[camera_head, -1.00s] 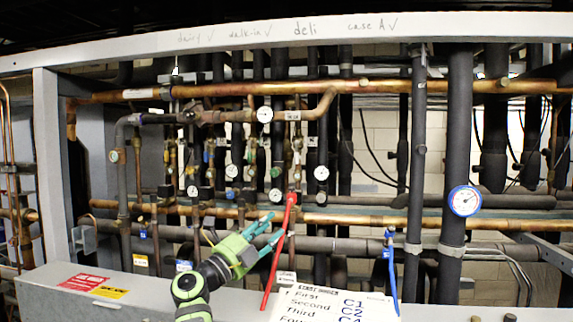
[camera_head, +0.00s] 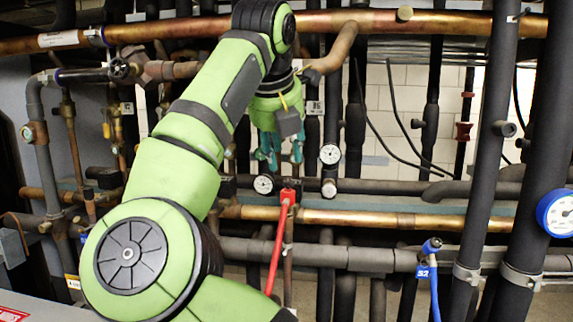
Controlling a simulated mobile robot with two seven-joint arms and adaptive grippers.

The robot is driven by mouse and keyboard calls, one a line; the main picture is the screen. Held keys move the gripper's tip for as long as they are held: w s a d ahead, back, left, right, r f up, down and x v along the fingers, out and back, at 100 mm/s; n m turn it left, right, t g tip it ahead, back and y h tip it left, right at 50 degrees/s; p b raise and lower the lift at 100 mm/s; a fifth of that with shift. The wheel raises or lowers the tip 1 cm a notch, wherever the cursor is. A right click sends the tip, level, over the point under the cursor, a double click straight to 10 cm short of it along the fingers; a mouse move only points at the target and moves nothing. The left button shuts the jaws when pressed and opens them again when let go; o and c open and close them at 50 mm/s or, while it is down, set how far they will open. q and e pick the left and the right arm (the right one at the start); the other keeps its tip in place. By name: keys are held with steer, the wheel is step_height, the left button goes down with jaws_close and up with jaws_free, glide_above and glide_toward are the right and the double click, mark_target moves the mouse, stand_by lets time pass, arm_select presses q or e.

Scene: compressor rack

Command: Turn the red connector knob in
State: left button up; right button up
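The red connector knob (camera_head: 288,196) sits at the top of a red hose (camera_head: 277,250), in front of the copper pipe, at the middle of the head view.
A blue connector with a blue hose (camera_head: 434,285) stands at lower right. Small gauges (camera_head: 330,154) are close to the gripper, and a large blue gauge (camera_head: 556,213) is at the right edge. Horizontal copper pipes (camera_head: 370,219) and dark vertical pipes crowd the area.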

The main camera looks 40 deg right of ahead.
mark_target(288, 182)
steer(key=b+x, duration=0.2)
steer(key=x, duration=0.5)
steer(key=shift+d+f+b, duration=0.1)
steer(key=shift+f+b, duration=0.15)
steer(key=shift+b, duration=0.05)
steer(key=shift+w+d+f+n+t+y+b, duration=0.15)
steer(key=shift+f+n+y+b, duration=0.1)
steer(key=shift+n+b, duration=0.25)
steer(key=shift+s+d+f+n+t+y+b, duration=0.1)
steer(key=shift+f+n+t+y+b, duration=0.15)
steer(key=shift+b, duration=0.3)
steer(key=n, duration=0.1)
steer(key=n+b, duration=0.1)
steer(key=shift+s+r+n+t+y, duration=0.2)
steer(key=shift+r+n+t+y, duration=0.1)
steer(key=shift+n+t+y, duration=0.1)
steer(key=shift+d+n+y+b, duration=0.3)
steer(key=shift+n+y, duration=0.2)
steer(key=shift+n, duration=0.25)
steer(key=shift+a+n+t, duration=0.1)
steer(key=shift+n+t, duration=0.2)
arm_select(q)
step_height(288, 182, down, 7)
steer(key=shift+w+d+r, duration=0.15)
steer(key=shift+w, duration=0.05)
arm_select(e)
steer(key=shift+r, duration=0.1)
steer(key=shift+a, duration=0.1)
